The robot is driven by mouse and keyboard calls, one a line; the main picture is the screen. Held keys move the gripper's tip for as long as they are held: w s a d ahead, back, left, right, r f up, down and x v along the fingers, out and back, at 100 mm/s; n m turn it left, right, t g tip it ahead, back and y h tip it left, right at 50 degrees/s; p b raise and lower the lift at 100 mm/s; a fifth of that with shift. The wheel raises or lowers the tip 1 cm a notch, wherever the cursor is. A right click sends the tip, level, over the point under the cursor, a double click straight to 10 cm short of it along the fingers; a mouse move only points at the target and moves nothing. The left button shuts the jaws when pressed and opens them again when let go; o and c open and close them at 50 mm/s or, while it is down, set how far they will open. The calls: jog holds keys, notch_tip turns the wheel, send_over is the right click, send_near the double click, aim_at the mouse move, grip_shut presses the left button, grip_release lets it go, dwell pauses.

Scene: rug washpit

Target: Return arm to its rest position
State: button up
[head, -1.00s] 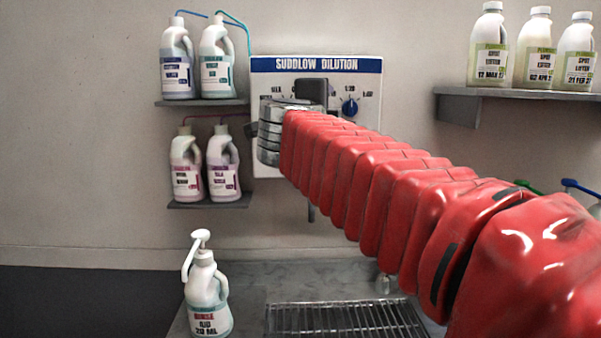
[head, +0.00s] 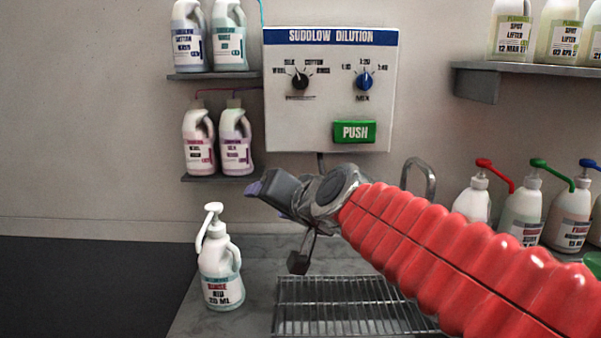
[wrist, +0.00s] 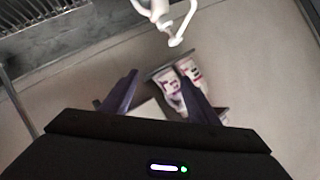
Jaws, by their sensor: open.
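My red-sleeved arm reaches in from the right in the head view. My gripper (head: 262,190) is at its end, in front of the counter and below the dilution panel (head: 285,130). The gripper points left and seems to touch nothing. In the wrist view its two purple fingers (wrist: 158,82) stand apart with nothing held between them. The panel's two knobs and green PUSH button (head: 354,132) are in plain sight.
A white pump bottle (head: 220,268) stands on the counter left of a wire rack (head: 350,305). Its white spout (wrist: 165,18) shows in the wrist view. Bottles with coloured pumps (head: 522,212) stand at right. Shelves hold bottles at left (head: 198,142) and upper right (head: 513,38).

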jog(key=s+d+f+n+g+h, duration=0.2)
jog(key=s+d+f+g+h, duration=0.4)
jog(key=s+d+f, duration=1.5)
jog(key=shift+s+d+h, duration=0.15)
jog(key=shift+s+h, duration=0.25)
jog(key=shift+s, duration=1)
